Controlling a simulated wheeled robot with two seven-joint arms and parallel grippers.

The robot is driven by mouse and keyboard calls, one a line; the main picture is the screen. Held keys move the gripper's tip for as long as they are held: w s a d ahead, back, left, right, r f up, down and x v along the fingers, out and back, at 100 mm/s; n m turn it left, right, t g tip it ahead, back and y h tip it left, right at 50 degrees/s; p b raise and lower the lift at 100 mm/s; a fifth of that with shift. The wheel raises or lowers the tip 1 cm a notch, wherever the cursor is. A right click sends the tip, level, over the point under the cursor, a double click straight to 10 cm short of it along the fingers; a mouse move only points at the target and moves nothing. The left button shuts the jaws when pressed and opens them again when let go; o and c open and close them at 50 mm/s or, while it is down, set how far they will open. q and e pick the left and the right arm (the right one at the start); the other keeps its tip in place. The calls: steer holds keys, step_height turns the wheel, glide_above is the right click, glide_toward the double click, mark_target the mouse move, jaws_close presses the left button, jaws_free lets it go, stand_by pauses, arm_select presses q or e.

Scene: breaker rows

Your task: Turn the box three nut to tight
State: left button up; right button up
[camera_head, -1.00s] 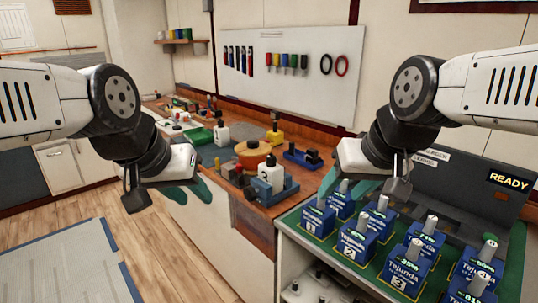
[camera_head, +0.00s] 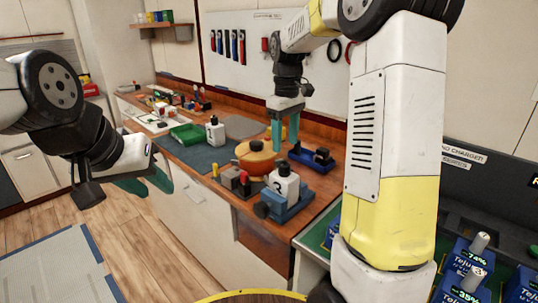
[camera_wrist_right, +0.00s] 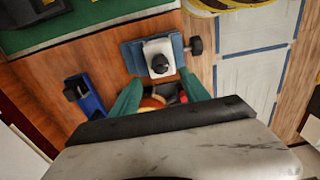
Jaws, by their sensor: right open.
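Box three, a white box marked 3 (camera_head: 287,190), sits in a blue vise (camera_head: 290,209) at the near end of the wooden counter. Its dark nut (camera_head: 284,169) is on top, and it also shows in the right wrist view (camera_wrist_right: 160,64). My right gripper (camera_head: 285,142) points down above the counter, beyond box three, with its teal fingers apart and empty. In the right wrist view my right gripper's fingers (camera_wrist_right: 160,92) are spread, with box three ahead between and beyond them. My left gripper (camera_head: 156,190) is open and empty, left of the counter.
An orange round pot (camera_head: 256,160) stands behind box three. A blue fixture (camera_head: 311,158) is to its right. Another white box (camera_head: 215,134) and a green tray (camera_head: 187,136) are farther back. Blue Tejunda boxes (camera_head: 462,262) stand at the lower right. My right arm hides part of that bench.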

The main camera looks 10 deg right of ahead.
mark_target(285, 163)
step_height(285, 163, down, 7)
steer(key=shift+f, duration=0.15)
steer(key=shift+c, duration=0.2)
jaws_close()
